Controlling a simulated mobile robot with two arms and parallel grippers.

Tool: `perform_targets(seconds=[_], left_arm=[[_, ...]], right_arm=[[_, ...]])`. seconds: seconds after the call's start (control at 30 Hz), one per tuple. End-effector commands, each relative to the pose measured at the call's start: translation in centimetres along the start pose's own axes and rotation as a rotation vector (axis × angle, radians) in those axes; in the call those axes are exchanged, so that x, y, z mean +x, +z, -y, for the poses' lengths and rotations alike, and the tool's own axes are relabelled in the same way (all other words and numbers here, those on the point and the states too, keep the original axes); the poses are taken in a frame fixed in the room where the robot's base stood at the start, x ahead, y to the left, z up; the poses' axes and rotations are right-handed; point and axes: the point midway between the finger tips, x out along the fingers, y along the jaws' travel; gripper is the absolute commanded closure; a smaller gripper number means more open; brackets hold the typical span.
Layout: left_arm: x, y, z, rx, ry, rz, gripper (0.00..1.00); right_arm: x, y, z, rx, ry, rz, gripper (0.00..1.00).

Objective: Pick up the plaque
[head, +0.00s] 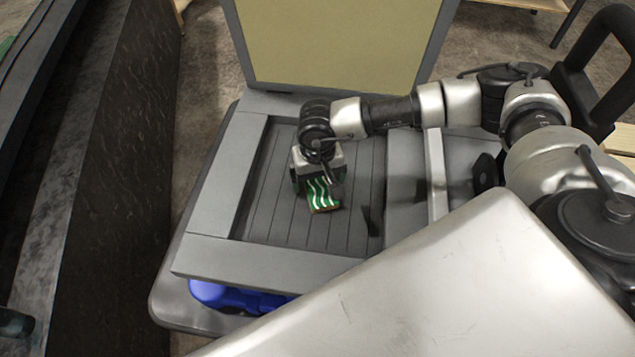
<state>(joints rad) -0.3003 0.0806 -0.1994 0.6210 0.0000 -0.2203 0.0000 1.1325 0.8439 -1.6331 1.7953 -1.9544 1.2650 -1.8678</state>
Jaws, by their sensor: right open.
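The plaque (322,196) is a small green piece with white wavy stripes and a brown edge. It lies tilted in the picture on the slatted floor of the grey tray. My right gripper (318,184) points down right over the plaque, and its body hides the plaque's upper part. Its jaws are open; I cannot tell whether the fingers touch the plaque. My left gripper does not show.
The grey tray (216,190) has raised rims and a divider (436,175) on the right. A tan panel (335,40) stands upright behind it. A blue object (238,298) sits under its front edge. A dark bench (110,150) is on the left. The slatted floor around the plaque is clear.

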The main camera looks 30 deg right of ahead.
Motion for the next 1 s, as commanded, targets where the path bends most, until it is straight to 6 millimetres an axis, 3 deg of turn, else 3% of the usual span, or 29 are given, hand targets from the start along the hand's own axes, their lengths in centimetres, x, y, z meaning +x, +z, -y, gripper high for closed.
perform_targets(seconds=[0.07, 0.47, 0.73, 1.0], left_arm=[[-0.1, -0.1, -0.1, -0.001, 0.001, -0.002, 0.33], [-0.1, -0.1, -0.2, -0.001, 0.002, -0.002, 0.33], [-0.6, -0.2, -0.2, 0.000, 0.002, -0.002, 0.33], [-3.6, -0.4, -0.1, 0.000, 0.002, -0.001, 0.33]], right_arm=[[-0.1, 0.0, 0.0, 0.000, 0.000, 0.000, 0.06], [-0.1, 0.0, 0.0, 0.000, -0.001, 0.000, 0.66], [-1.0, 0.0, 0.0, 0.000, -0.001, -0.001, 0.66], [-6.3, 0.0, 0.1, -0.001, -0.002, -0.001, 0.67]])
